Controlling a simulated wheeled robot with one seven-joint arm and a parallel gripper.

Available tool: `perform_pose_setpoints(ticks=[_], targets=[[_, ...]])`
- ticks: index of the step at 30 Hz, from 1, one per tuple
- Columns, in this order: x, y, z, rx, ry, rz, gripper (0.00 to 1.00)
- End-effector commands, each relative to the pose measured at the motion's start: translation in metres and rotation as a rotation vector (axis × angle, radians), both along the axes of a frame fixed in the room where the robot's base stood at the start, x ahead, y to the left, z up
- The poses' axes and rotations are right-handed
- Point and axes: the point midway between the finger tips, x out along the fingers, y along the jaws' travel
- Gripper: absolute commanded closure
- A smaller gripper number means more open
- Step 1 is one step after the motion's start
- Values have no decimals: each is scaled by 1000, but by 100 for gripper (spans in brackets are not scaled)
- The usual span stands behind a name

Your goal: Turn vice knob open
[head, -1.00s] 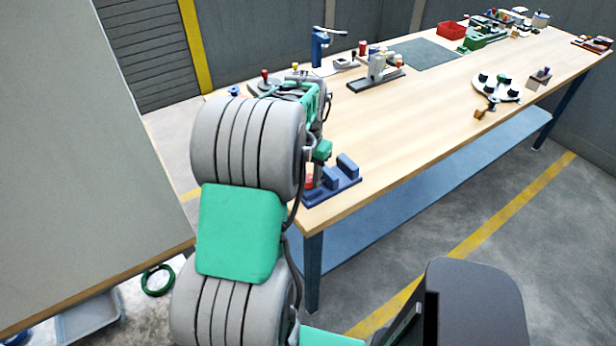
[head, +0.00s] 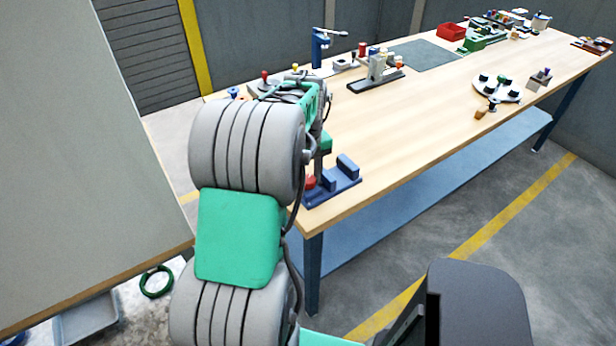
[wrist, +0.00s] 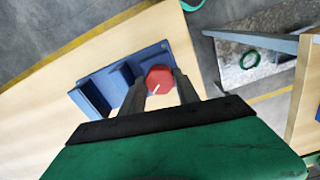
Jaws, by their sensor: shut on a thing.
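The blue vice (head: 335,187) stands at the near left corner of the workbench, with its two jaw blocks apart. It also shows in the wrist view (wrist: 90,98). Its red knob (wrist: 160,79) has a pale line on its face and sits at the end of the vice. A sliver of the knob shows in the head view (head: 310,182). My gripper (wrist: 161,85) points down over the knob, its two fingers on either side of it and shut on it. In the head view my arm hides most of the gripper.
The wooden bench (head: 400,140) has free room to the right of the vice. A grey stand (head: 377,75), a blue post (head: 318,48) and a white round plate (head: 497,90) stand farther back. A green ring (head: 157,282) lies low at the left.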

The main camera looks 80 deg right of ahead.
Motion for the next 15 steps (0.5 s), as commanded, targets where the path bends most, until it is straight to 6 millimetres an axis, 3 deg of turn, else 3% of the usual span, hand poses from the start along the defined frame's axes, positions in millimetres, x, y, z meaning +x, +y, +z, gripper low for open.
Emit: perform_pose_setpoints(ticks=[15], targets=[[1,-1,0,-2,-1,490,100]])
